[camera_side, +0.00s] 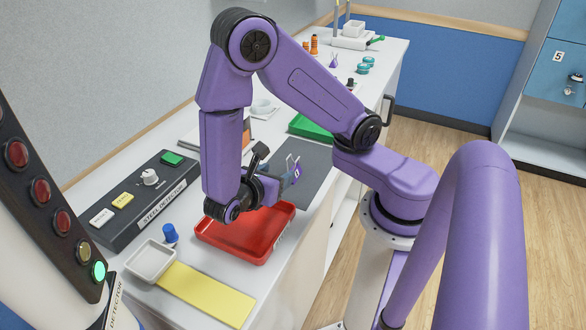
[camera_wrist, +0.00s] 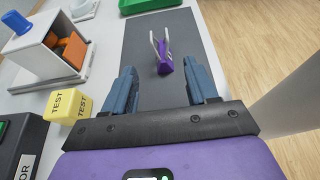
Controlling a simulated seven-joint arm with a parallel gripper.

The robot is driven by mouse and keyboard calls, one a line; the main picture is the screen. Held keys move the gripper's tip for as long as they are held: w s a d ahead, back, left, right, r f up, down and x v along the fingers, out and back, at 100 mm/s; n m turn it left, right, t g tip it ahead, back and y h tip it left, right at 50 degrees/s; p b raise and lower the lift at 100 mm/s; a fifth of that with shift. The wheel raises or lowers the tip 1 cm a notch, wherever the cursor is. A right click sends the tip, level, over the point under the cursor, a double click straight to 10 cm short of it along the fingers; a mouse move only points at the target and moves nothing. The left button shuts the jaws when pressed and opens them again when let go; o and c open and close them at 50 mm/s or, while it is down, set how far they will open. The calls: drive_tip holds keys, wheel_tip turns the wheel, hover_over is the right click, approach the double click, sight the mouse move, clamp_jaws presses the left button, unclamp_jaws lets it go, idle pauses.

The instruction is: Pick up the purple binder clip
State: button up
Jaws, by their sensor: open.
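The purple binder clip (camera_wrist: 165,66) stands on a dark grey mat (camera_wrist: 140,42) in the wrist view, its pale wire handles pointing away from me. It also shows in the side view (camera_side: 296,172), partly behind my gripper. My gripper (camera_wrist: 159,68) is open, with one blue finger on either side of the picture and the clip framed between the fingertips, a little right of centre. No contact between fingers and clip shows. In the side view my gripper (camera_side: 284,180) is low beside the clip, above the mat's near end.
A red tray (camera_side: 245,238) lies near my wrist; a green tray (camera_side: 308,127) is farther back. A yellow TEST cube (camera_wrist: 69,106) and a white holder with orange blocks (camera_wrist: 42,58) stand left of the mat. A button panel (camera_side: 140,205) runs along the wall side.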

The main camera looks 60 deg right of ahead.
sight(290, 166)
drive_tip(key=x, duration=0.7)
drive_tip(key=shift+d+f, duration=0.15)
drive_tip(key=shift+d, duration=0.15)
drive_tip(key=shift+f+x, duration=0.15)
drive_tip(key=shift+x, duration=1.2)
drive_tip(key=shift+f+x, duration=0.2)
drive_tip(key=shift+x, duration=1.15)
drive_tip(key=shift+s+a, duration=0.1)
drive_tip(key=shift+a, duration=0.05)
drive_tip(key=c, duration=1)
